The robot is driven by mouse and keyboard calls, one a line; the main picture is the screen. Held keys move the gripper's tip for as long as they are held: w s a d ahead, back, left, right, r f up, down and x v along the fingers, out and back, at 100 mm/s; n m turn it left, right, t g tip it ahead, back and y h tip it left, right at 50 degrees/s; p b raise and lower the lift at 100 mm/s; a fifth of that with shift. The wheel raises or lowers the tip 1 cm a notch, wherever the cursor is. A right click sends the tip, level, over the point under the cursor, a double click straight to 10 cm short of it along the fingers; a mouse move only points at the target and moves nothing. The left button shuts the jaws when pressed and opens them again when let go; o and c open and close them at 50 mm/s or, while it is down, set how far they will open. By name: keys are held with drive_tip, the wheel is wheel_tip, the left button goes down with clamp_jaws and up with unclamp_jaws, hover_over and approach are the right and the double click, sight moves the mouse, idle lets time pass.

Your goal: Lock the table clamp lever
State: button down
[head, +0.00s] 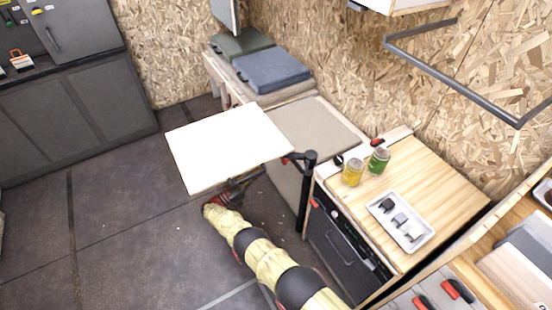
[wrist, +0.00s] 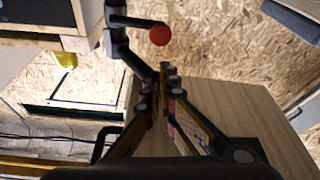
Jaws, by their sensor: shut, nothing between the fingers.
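The pale swivel table top (head: 228,146) is held out from a black post (head: 308,190) by a dark arm. The clamp lever's red knob (head: 285,160) shows small by the post's top in the head view. In the wrist view the red ball knob (wrist: 160,35) sits on a short black lever (wrist: 130,21) at the black post (wrist: 115,42). My gripper (wrist: 166,72) is shut and empty, with its fingertips below the knob in the picture and apart from it. In the head view the table top hides most of my gripper, which is at its near edge or beneath it.
The wooden counter (head: 450,190) right of the post carries a yellow jar (head: 352,172), a green jar (head: 378,160) and a white tray (head: 402,222). A wood panel (wrist: 230,105) lies close beside my fingers. The floor (head: 110,225) left of my arm is clear.

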drive_tip(key=x, duration=1)
drive_tip(key=shift+f+n, duration=0.1)
drive_tip(key=shift+n, duration=0.2)
